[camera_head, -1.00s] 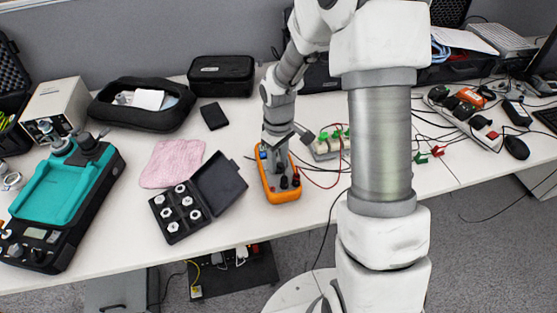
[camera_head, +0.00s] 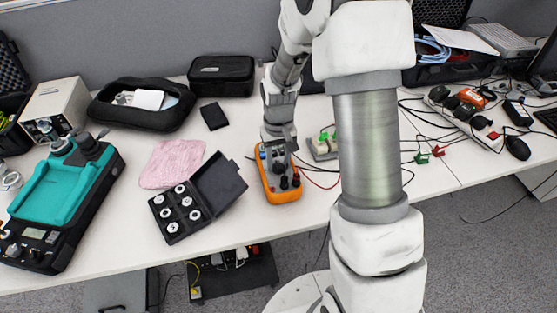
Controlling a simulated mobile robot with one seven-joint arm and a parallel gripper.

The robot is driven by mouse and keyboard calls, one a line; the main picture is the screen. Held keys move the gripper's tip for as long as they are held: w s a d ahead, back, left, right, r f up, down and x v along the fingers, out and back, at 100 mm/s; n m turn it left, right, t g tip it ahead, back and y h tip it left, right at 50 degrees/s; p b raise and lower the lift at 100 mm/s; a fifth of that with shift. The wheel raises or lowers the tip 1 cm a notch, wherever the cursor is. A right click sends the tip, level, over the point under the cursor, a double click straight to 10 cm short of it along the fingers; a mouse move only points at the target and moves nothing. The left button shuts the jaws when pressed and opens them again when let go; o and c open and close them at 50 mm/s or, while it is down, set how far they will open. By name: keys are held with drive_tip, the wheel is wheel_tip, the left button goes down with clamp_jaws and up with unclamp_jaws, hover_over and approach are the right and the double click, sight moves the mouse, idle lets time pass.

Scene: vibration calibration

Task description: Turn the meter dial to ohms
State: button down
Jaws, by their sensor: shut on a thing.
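The orange multimeter (camera_head: 284,195) lies on the white table, in the middle of the view. My gripper (camera_head: 277,153) is over the meter's upper half, pointing down at its dial area. It is shut on the dial, as far as I can make out. The gripper covers the dial and most of the meter's face, so the dial's setting cannot be read. Dark plugs (camera_head: 290,181) sit in the meter's lower end, and a red lead (camera_head: 318,184) runs off to the right.
An open black case with white fittings (camera_head: 216,184) lies just left of the meter. A pink cloth (camera_head: 172,163) and a black pouch (camera_head: 214,116) lie farther left.

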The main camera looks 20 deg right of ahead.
sight(279, 164)
idle(0.4)
drive_tip(key=shift+c, duration=2.1)
unclamp_jaws()
drive_tip(key=shift+r, duration=0.1)
wheel_tip(279, 164, up, 17)
drive_tip(key=p, duration=0.3)
drive_tip(key=shift+r, duration=0.15)
